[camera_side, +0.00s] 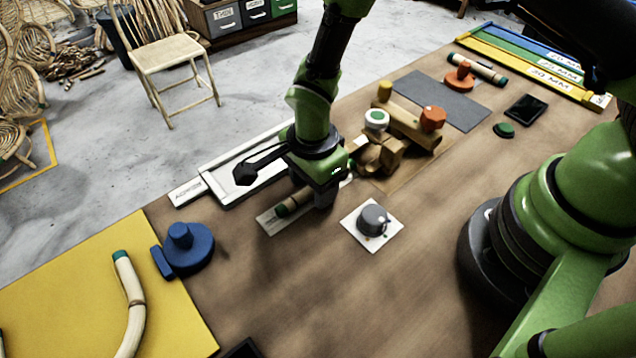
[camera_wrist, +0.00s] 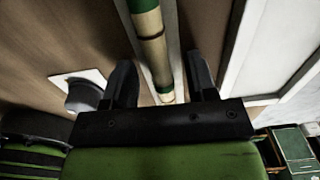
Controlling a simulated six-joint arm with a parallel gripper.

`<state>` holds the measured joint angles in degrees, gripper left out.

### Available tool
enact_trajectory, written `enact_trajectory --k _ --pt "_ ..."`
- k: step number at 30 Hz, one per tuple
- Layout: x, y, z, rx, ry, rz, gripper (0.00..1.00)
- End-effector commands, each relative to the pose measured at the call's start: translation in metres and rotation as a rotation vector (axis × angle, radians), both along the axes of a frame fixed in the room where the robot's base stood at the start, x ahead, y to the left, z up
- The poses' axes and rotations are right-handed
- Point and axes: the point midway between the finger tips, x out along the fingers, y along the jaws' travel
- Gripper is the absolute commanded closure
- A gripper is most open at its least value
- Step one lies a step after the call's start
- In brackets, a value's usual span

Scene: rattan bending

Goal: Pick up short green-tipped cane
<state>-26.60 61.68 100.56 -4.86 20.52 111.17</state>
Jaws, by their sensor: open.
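The short green-tipped cane (camera_side: 290,207) lies on a pale strip on the brown work table in the side view, partly hidden behind my gripper (camera_side: 322,197). My gripper points down over it, low above the table. In the wrist view the cane (camera_wrist: 152,45) runs lengthwise between the two dark fingers of my gripper (camera_wrist: 161,82), with green bands near both ends. The fingers are apart, and a gap shows on each side of the cane.
A grey knob on a white plate (camera_side: 373,219) is right of my gripper. A wooden block fixture (camera_side: 405,128) stands behind it. A white tray (camera_side: 222,192) and a blue fixture (camera_side: 187,247) are to the left. The front middle of the table is clear.

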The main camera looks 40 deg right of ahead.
Motion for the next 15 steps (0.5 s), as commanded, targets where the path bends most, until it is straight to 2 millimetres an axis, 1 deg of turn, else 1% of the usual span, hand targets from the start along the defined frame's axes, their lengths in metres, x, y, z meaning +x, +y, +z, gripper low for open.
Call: enact_trajectory --k 3,4,5,6,8,9,10,11,15 --pt "0.0002 0.0 0.0003 0.0 -0.001 0.0 0.48" --pt "0.0002 0.0 0.0004 0.0 -0.001 0.0 0.5" --pt "0.0001 0.0 0.0004 0.0 -0.001 0.0 0.57" --pt "0.0001 0.0 0.0004 0.0 0.0 0.0 0.66" --pt "0.0001 0.0 0.0005 0.0 0.0 0.0 0.8" --pt "0.0001 0.0 0.0005 0.0 0.0 0.0 0.89" --pt "0.0001 0.0 0.0005 0.0 0.0 0.0 0.96" --pt "0.0001 0.0 0.0006 0.0 0.0 0.0 1.0" --pt "0.0001 0.0 0.0006 0.0 -0.001 0.0 1.0"
